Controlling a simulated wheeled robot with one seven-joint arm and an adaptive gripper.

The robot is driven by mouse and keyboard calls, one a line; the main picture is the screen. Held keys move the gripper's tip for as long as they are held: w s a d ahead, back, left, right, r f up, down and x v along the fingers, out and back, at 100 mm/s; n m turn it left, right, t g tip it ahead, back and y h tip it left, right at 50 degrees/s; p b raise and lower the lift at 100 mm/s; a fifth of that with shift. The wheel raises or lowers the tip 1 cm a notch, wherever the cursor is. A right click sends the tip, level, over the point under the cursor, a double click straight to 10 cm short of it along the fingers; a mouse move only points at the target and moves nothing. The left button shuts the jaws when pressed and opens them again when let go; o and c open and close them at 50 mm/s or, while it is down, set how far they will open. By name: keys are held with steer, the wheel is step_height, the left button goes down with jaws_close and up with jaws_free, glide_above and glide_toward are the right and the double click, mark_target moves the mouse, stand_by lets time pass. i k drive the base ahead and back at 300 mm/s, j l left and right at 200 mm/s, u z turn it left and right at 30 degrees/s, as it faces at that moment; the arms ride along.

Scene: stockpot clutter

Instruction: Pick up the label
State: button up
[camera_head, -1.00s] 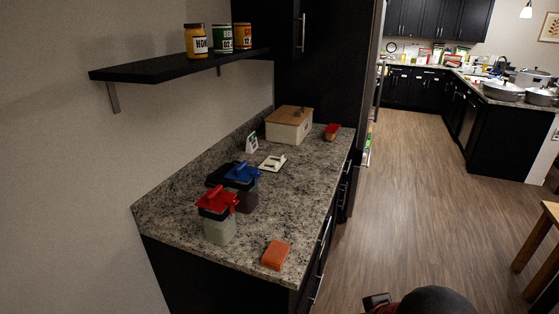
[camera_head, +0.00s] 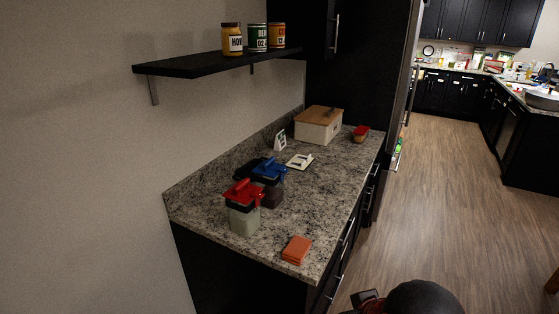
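A small upright white card with a dark green print (camera_head: 280,140), which looks like the label, stands near the wall on the granite counter (camera_head: 325,200). It is left of a white box with a wooden lid (camera_head: 319,125) and behind a flat white piece with a handle (camera_head: 299,161). A dark rounded part of my arm shows at the bottom edge, with a small dark and reddish part (camera_head: 368,300) beside it. I cannot make out my gripper's fingers there. These parts are well apart from the card, low and in front of the counter.
A red-lidded container (camera_head: 244,208), a blue-lidded one (camera_head: 268,182) and an orange block (camera_head: 297,250) stand nearer on the counter. A small red-topped item (camera_head: 361,133) is at the far right. A shelf (camera_head: 200,66) with jars overhangs the left. The wooden floor (camera_head: 450,220) is clear.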

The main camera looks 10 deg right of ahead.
mark_target(299, 157)
steer(key=i+l+u, duration=0.3)
steer(key=l+u, duration=0.3)
steer(key=i+l+u, duration=0.4)
steer(key=l, duration=0.45)
steer(key=i+l, duration=0.15)
steer(key=l, duration=0.45)
steer(key=i+l+u, duration=0.15)
steer(key=l, duration=0.4)
steer(key=i+l, duration=0.1)
steer(key=l, duration=0.5)
steer(key=i+l+u, duration=0.15)
steer(key=l, duration=1.05)
steer(key=i+l, duration=0.15)
steer(key=l, duration=0.5)
